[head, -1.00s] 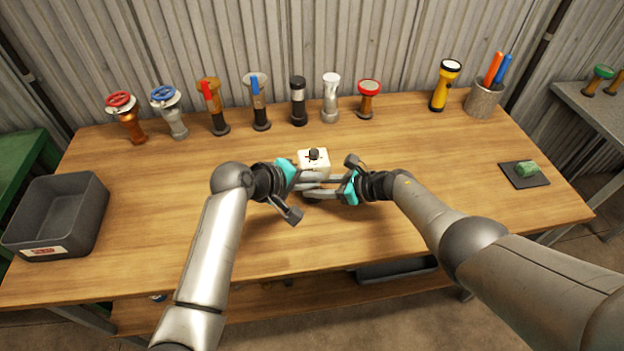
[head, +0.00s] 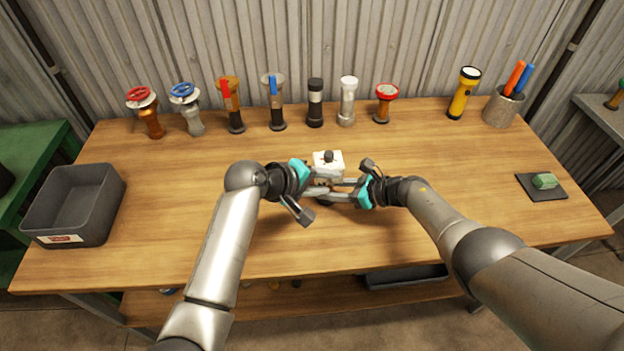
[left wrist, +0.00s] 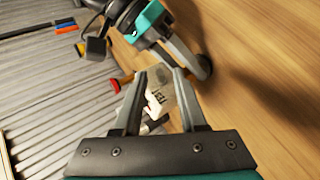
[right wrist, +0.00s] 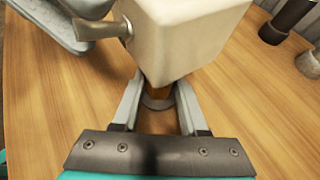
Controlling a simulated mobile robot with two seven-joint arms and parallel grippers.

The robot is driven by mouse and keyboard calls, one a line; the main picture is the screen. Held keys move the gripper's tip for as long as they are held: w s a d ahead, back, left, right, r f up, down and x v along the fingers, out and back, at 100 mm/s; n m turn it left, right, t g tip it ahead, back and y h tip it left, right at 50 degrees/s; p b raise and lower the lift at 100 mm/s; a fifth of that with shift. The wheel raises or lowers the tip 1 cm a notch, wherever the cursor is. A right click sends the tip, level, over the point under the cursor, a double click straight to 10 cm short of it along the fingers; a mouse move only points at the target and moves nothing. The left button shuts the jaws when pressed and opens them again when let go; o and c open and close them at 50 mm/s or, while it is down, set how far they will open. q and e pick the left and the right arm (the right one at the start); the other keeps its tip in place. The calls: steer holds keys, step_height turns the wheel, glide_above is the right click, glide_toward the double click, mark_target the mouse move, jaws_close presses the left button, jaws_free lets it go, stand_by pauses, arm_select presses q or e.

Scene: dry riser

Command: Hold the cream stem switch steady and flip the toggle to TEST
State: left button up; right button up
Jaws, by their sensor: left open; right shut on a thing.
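The cream stem switch (head: 328,160) stands upright at mid-table, a boxy head with a dark knob on top. In the right wrist view its cream head (right wrist: 190,35) looms close, with a metal toggle (right wrist: 105,28) jutting from its left face. My right gripper (head: 338,190) is shut on the stem (right wrist: 160,92) below the head. My left gripper (head: 325,186) is open at the head's near side. The toggle's exact setting is unclear.
A row of valves and torches (head: 315,103) lines the back of the table (head: 440,150). A grey bin (head: 75,205) sits at the left. A green piece (head: 544,181) lies on a dark mat at the right. Open wood lies around the switch.

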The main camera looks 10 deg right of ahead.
arm_select(q)
steer(key=v, duration=1.1)
steer(key=shift+s+a+r, duration=0.2)
steer(key=shift+a, duration=0.05)
arm_select(e)
steer(key=o, duration=1.1)
steer(key=shift+c, duration=0.2)
